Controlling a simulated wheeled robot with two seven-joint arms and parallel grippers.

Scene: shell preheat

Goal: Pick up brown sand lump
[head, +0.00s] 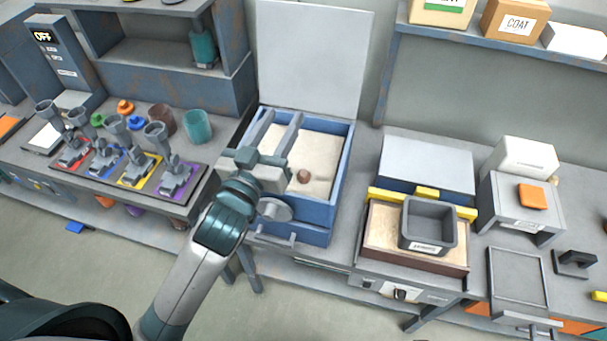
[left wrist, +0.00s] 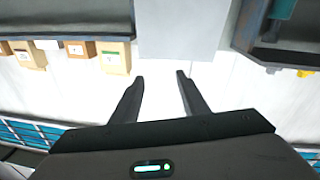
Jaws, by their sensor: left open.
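The brown sand lump (head: 304,176) is a small dark brown piece on the pale sand in the blue sand box (head: 341,178). The box's grey lid stands open behind it. My left gripper (head: 285,135) is over the left part of the box, to the left of the lump and apart from it. Its two fingers are spread and empty. In the left wrist view the open fingers (left wrist: 160,85) point at the wall and shelf; the lump does not show there. My right gripper is not in view.
Left of the box, a bench holds several grey holders on coloured pads and a teal cup (head: 197,126). To the right are a tray of sand (head: 384,246) with a dark grey bin (head: 429,222) and a small stand (head: 515,200). A shelf with boxes (head: 515,22) hangs above.

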